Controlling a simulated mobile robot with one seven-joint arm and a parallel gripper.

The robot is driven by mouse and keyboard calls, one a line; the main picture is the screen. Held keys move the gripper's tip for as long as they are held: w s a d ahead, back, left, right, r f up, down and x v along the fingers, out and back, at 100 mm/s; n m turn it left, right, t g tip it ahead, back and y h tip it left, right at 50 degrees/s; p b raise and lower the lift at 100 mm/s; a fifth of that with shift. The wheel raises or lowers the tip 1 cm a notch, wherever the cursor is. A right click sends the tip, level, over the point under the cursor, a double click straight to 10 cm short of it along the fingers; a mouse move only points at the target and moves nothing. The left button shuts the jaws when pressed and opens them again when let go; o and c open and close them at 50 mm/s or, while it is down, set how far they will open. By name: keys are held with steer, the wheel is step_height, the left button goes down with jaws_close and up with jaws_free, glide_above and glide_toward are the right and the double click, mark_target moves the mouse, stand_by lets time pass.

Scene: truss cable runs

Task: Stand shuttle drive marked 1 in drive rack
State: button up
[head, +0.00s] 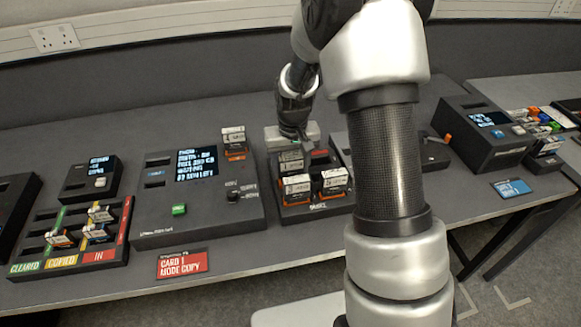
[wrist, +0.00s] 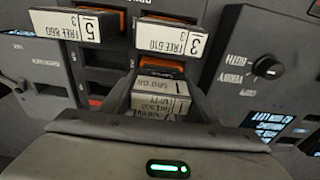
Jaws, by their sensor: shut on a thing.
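My gripper (head: 291,150) is over the back left part of the dark drive rack (head: 318,210). In the wrist view my gripper (wrist: 160,105) is shut on a drive (wrist: 160,88) with white label faces. Its small print is upside down, and I cannot read a clear 1 on it. The held drive is at the rack, behind the drive marked 3 (wrist: 168,41); whether its foot is down in a slot is hidden. The drive marked 3 and the drive marked 5 (wrist: 68,26) stand in the front of the rack, with white labels and orange parts.
A copier console (head: 165,220) with a lit screen stands left of the rack, with an orange-and-white drive (head: 234,138) at its back right. A sorting tray (head: 30,250) with coloured lanes lies further left. A dark box (head: 475,145) with a screen stands right.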

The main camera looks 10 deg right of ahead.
mark_target(290, 155)
steer(key=shift+f+b, duration=0.5)
steer(key=shift+f, duration=0.1)
stand_by(0.3)
steer(key=o, duration=1.8)
steer(key=shift+r, duration=0.1)
steer(key=shift+r+p, duration=2.5)
steer(key=shift+r, duration=1.15)
